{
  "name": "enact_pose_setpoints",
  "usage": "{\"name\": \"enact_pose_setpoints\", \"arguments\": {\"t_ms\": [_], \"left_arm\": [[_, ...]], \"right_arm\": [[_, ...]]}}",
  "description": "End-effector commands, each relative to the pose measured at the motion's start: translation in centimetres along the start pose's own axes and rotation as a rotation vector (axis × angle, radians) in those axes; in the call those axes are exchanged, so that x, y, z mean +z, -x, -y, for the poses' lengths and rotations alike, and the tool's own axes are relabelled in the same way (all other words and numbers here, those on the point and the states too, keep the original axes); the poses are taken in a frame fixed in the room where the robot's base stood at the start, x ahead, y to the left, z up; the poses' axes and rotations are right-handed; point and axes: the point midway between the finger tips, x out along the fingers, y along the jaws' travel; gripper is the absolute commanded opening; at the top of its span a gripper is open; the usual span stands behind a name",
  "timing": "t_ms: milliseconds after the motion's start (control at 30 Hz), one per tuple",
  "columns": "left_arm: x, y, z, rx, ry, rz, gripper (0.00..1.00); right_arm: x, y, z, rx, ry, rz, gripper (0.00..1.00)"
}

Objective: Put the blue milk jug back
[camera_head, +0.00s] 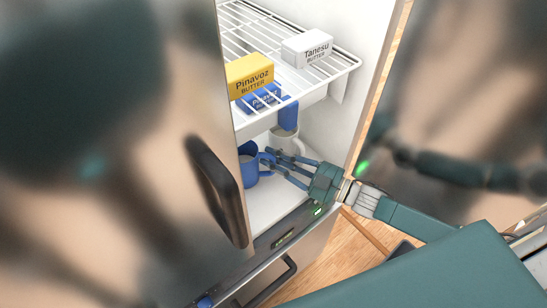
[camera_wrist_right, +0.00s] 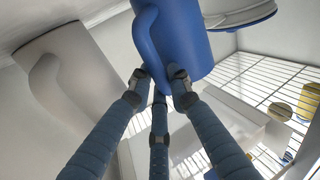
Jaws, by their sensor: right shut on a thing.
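The blue milk jug (camera_head: 248,172) is inside the open fridge, in the space under the wire shelf, near the left side of the opening. In the right wrist view the blue jug (camera_wrist_right: 188,32) fills the top middle, with its handle towards the fingers. My right gripper (camera_head: 274,161) reaches in from the right and is shut on the jug at its handle side; the fingertips (camera_wrist_right: 165,88) meet there in the wrist view. I cannot tell whether the jug's base touches the fridge floor. My left gripper is not in view.
A white jug (camera_head: 287,143) stands just behind, and also shows in the wrist view (camera_wrist_right: 62,85). A blue item (camera_head: 288,114) is farther back. The wire shelf (camera_head: 318,76) above holds yellow butter (camera_head: 250,75) and white butter (camera_head: 307,48). The fridge door handle (camera_head: 216,188) is at left.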

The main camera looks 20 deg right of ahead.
Motion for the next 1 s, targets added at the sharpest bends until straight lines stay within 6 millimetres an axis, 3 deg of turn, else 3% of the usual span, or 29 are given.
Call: {"name": "enact_pose_setpoints", "arguments": {"t_ms": [300,333,400,767,1000], "left_arm": [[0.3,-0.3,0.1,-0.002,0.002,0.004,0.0],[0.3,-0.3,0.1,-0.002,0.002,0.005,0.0],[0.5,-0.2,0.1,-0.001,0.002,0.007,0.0],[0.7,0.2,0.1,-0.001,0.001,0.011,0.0],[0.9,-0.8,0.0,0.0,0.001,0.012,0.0]], "right_arm": [[0.3,0.0,0.0,0.0,0.0,-0.003,0.0],[0.3,0.0,0.0,0.0,0.0,0.0,0.22],[0.3,0.0,0.0,0.0,0.0,0.0,0.36],[-0.3,0.0,0.0,0.0,0.0,-0.001,0.37],[0.4,4.0,0.1,-0.001,-0.001,0.007,0.37]]}}
